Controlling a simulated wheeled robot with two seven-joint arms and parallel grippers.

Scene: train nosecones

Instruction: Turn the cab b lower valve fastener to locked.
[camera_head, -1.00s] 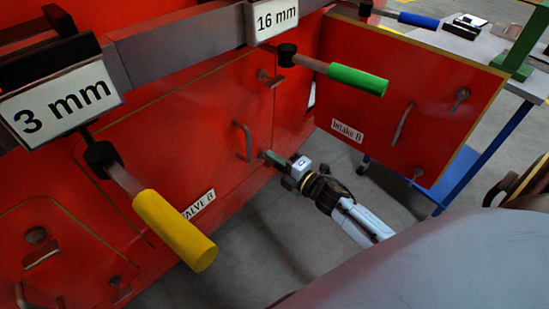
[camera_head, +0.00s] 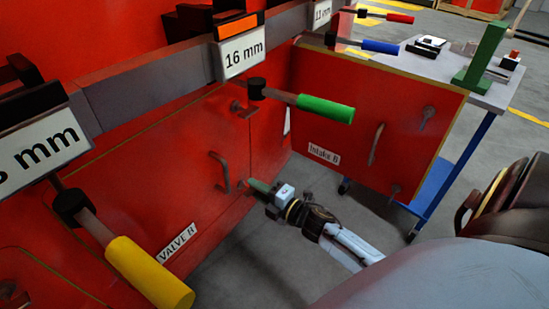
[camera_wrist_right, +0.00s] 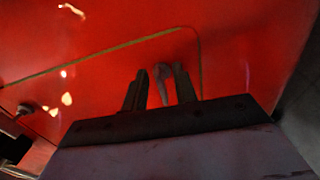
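The red valve B panel (camera_head: 150,190) carries a "VALVE B" label (camera_head: 176,243) and a bar handle (camera_head: 221,172). Its lower fastener (camera_head: 242,185) is at the panel's lower right corner, mostly hidden by my right gripper (camera_head: 257,187) in the head view. In the right wrist view the fastener's small lever (camera_wrist_right: 162,84) lies between the two fingers of my right gripper (camera_wrist_right: 160,88). The fingers stand apart, with a gap visible beside the lever. I cannot tell whether either finger touches it. The upper fastener (camera_head: 243,109) is free. My left gripper is not in view.
Green-handled (camera_head: 325,108) and yellow-handled (camera_head: 150,273) tools stick out from the rail above the panel. The intake B panel (camera_head: 375,125) stands open to the right. Behind it is a blue-framed table (camera_head: 466,82). Grey floor lies below the arm.

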